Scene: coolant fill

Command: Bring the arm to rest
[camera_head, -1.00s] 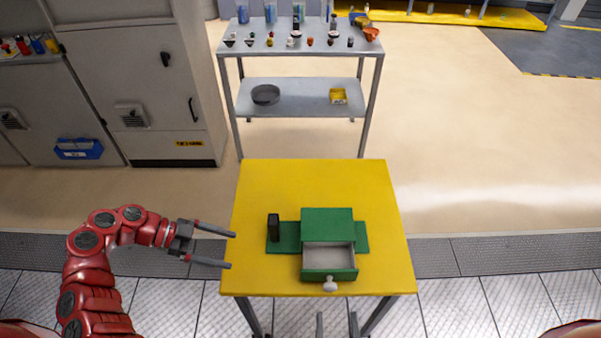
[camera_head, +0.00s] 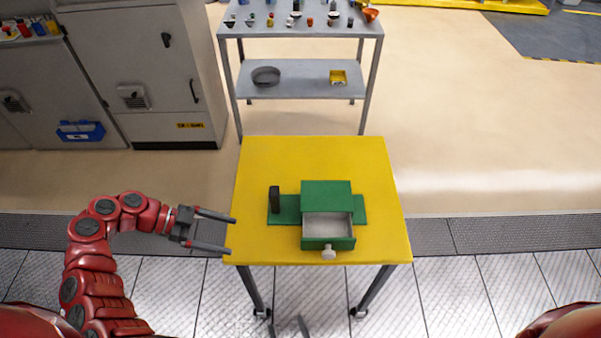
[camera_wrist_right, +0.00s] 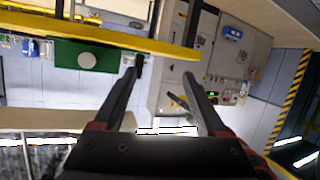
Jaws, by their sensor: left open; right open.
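My left gripper (camera_head: 232,236) is open and empty beside the left edge of the yellow table (camera_head: 310,155). Its arm comes in from the left in the head view. My right gripper (camera_head: 290,326) shows only as dark fingertips at the bottom edge of the head view, below the front of the table. In the right wrist view its fingers (camera_wrist_right: 165,82) are spread with nothing between them. On the table stands a green box (camera_head: 326,194) with its drawer (camera_head: 328,243) pulled out; the drawer looks empty and has a white knob (camera_head: 328,254).
A black upright block (camera_head: 275,199) stands on the green base left of the box. A grey shelf rack (camera_head: 300,75) with several small items stands behind the table. Grey cabinets (camera_head: 140,70) are at the left. The floor right of the table is clear.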

